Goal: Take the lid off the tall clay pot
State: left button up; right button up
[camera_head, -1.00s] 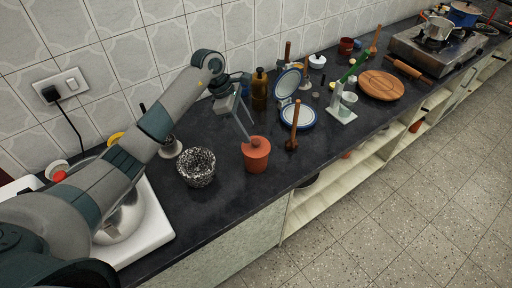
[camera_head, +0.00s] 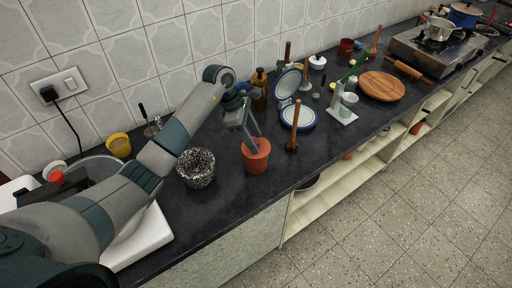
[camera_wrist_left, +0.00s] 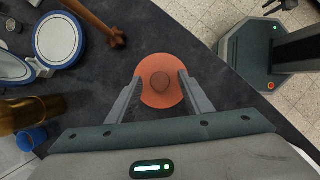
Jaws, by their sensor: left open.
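The tall clay pot (camera_head: 256,160) is orange-brown and stands on the dark counter near its front edge. Its round lid (camera_wrist_left: 161,87) with a knob in the middle lies on top, seen from above in the left wrist view. My left gripper (camera_head: 254,144) is open right above the pot. In the left wrist view its two fingers (camera_wrist_left: 161,82) stand on either side of the lid's knob, with a gap on both sides. Whether the fingertips touch the lid I cannot tell. My right gripper is not in view.
A black-and-white speckled pot (camera_head: 197,168) stands left of the clay pot. A wooden-handled tool (camera_head: 294,128) stands close on its right, with a blue-rimmed plate (camera_head: 299,117) behind. A brown bottle (camera_head: 260,88) stands at the back.

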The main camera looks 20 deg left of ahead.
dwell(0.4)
pick_arm(q)
jog(key=c, duration=1.1)
jog(key=shift+r, duration=0.15)
jog(key=shift+r+b, duration=0.5)
notch_tip(320, 180, up, 2)
jog(key=shift+a+r+b, duration=0.1)
jog(key=shift+b, duration=0.7)
jog(key=shift+s+d+r+b, duration=0.85)
jog(key=shift+d+r, duration=0.4)
jog(key=shift+d, duration=0.5)
jog(key=shift+s+d+r+b, duration=0.7)
jog(key=shift+s+d+r, duration=0.5)
jog(key=shift+d, duration=0.5)
jog(key=shift+s+d+r+b, duration=0.8)
jog(key=shift+d+r, duration=0.55)
jog(key=shift+d, duration=0.4)
